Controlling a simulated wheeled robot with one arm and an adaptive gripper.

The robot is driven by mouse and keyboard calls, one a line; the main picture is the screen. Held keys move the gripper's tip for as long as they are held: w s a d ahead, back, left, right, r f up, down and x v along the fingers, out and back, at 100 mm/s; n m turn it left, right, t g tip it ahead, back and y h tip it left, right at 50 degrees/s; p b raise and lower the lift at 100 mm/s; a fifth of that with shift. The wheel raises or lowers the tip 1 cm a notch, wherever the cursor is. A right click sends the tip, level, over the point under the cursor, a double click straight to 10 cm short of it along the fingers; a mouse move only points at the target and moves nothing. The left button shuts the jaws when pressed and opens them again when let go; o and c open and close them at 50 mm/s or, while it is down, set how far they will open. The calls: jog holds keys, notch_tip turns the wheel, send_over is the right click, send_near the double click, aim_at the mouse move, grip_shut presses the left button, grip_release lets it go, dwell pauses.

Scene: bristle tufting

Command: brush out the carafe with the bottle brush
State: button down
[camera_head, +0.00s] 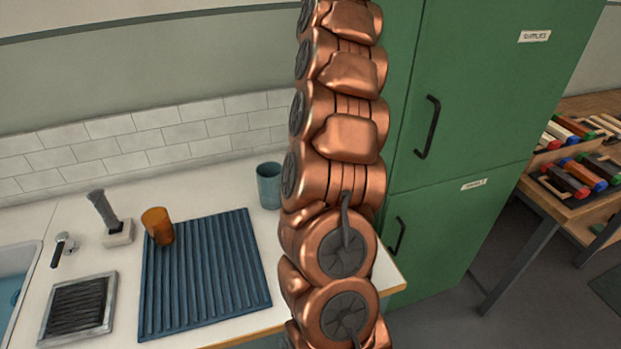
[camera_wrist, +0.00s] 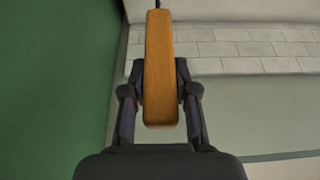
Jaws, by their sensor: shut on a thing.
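My gripper (camera_wrist: 160,85) is shut on the orange-brown wooden handle (camera_wrist: 159,60) of the bottle brush in the wrist view. A thin dark stem leaves the handle at the top edge of that view, and the brush's bristles are out of frame. In the head view my copper-coloured arm crosses the middle of the picture and my gripper does not show. I cannot identify a carafe for sure; an amber cup-like vessel (camera_head: 158,226) stands by the mat's back left corner, and a blue-grey cup (camera_head: 269,186) stands behind the mat's right side.
A ribbed blue drying mat (camera_head: 205,275) lies on the white counter. Left of it are a grey upright cylinder on a pale block (camera_head: 117,233), a framed dark grate (camera_head: 78,308) and a sink (camera_head: 18,285). A green cabinet (camera_head: 470,100) stands right of the counter.

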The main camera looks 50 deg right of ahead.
jog(key=shift+r+p, duration=2.45)
jog(key=shift+r, duration=1.05)
